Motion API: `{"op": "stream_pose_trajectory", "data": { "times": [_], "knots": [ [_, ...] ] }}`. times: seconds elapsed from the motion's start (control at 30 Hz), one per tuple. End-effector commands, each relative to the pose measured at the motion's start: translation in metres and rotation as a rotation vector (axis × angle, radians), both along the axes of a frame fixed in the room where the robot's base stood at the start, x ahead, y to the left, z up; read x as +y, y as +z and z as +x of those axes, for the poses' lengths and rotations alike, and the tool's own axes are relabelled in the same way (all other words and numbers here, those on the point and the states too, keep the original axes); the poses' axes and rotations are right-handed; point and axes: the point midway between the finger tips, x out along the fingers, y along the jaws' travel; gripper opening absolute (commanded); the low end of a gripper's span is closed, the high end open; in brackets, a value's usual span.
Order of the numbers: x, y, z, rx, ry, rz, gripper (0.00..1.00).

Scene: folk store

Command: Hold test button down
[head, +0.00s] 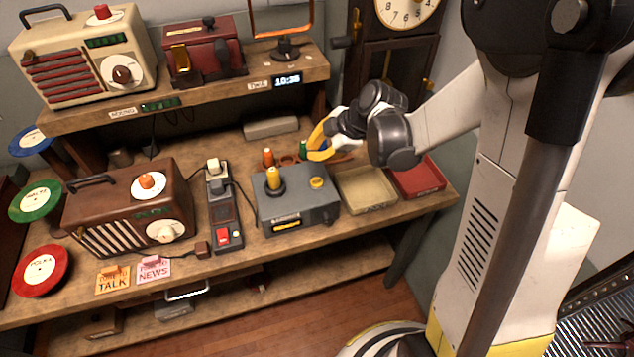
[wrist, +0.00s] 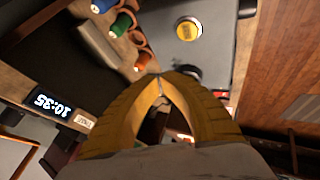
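A grey box (head: 300,208) stands on the workbench. A round yellow button (head: 317,183) sits on its top at the right; I take it as the test button. The button also shows near the top of the wrist view (wrist: 188,29), with dark lettering too small to read. My gripper (head: 314,153) has yellow fingers and hangs above and behind the box. In the wrist view, its fingertips (wrist: 158,79) meet with nothing seen between them. The tips are apart from the button.
Colored spools (wrist: 122,24) stand in a holder behind the box. A beige tray (head: 365,190) and a red tray (head: 418,178) lie to its right. A switch panel (head: 222,212) and brown radio (head: 130,208) are left. The shelf with the clock display (head: 287,81) overhangs behind.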

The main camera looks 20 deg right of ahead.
Motion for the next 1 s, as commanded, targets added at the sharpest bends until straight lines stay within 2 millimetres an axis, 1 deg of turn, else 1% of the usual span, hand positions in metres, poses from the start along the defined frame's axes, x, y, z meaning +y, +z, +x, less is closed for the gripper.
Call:
{"op": "stream_pose_trajectory", "data": {
  "times": [0.03,0.17,0.4,0.5,0.67,1.0],
  "knots": [
    [0.000,-0.008,0.000,0.000,0.000,0.000,0.00],
    [0.000,-0.025,0.000,0.000,0.000,0.000,0.00],
    [0.000,-0.061,0.000,0.000,0.000,0.000,0.00],
    [0.000,-0.072,0.000,0.000,0.000,0.000,0.00],
    [0.000,-0.078,0.000,0.000,-0.001,0.000,0.00],
    [0.000,-0.077,0.000,0.000,-0.001,0.000,0.00]
  ]
}}
